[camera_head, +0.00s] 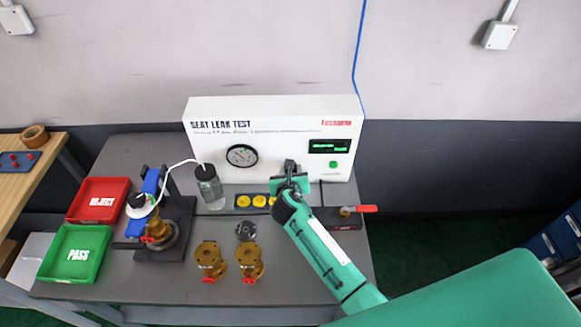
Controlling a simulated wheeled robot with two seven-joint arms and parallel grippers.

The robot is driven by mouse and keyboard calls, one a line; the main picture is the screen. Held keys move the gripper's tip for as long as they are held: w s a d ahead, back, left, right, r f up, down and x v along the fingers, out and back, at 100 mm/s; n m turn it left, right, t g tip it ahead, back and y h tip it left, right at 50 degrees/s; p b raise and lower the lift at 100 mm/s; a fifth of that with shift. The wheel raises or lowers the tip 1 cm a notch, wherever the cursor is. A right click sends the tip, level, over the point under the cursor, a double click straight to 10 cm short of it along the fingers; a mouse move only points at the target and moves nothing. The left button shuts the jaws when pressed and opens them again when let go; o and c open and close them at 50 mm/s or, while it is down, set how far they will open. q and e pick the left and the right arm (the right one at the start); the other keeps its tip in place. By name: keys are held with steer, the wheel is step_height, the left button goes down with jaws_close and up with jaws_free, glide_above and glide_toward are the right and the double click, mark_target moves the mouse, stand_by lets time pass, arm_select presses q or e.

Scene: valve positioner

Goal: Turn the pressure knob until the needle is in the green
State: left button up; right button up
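The white seat leak test box (285,112) stands at the back of the grey bench. Its round dark-rimmed gauge (242,156) is on the front, left of the middle. The needle and any green band are too small to read. My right gripper (290,167) is at the box's front, right of the gauge, with its fingers pointing at the panel. No pressure knob shows clearly; the gripper covers that part of the panel. I cannot tell whether its fingers are open or shut on anything. My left gripper is not in view.
A glass bottle (209,188) with a white tube and yellow discs (244,201) sit in front of the box. A clamp fixture (176,222) holds a brass valve; two brass valves (210,262) (249,261) stand nearby. Red (97,199) and green (73,254) trays are left. A red-handled lever (360,209) is right.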

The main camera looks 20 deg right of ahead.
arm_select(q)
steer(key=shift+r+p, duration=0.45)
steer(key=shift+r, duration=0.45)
arm_select(e)
steer(key=shift+s+d+f+m+t+y, duration=0.15)
steer(key=shift+m+t+y, duration=0.25)
steer(key=shift+m+y, duration=0.9)
steer(key=shift+w+d+m+t+y, duration=0.15)
steer(key=shift+m+t+y, duration=0.4)
steer(key=shift+m, duration=1.25)
steer(key=shift+s, duration=0.1)
steer(key=o, duration=1)
arm_select(q)
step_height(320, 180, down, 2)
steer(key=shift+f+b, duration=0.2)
steer(key=shift+b, duration=0.95)
arm_select(e)
steer(key=v, duration=1.3)
steer(key=shift+s+d+r, duration=0.2)
steer(key=shift+s+r, duration=0.05)
steer(key=shift+s, duration=0.1)
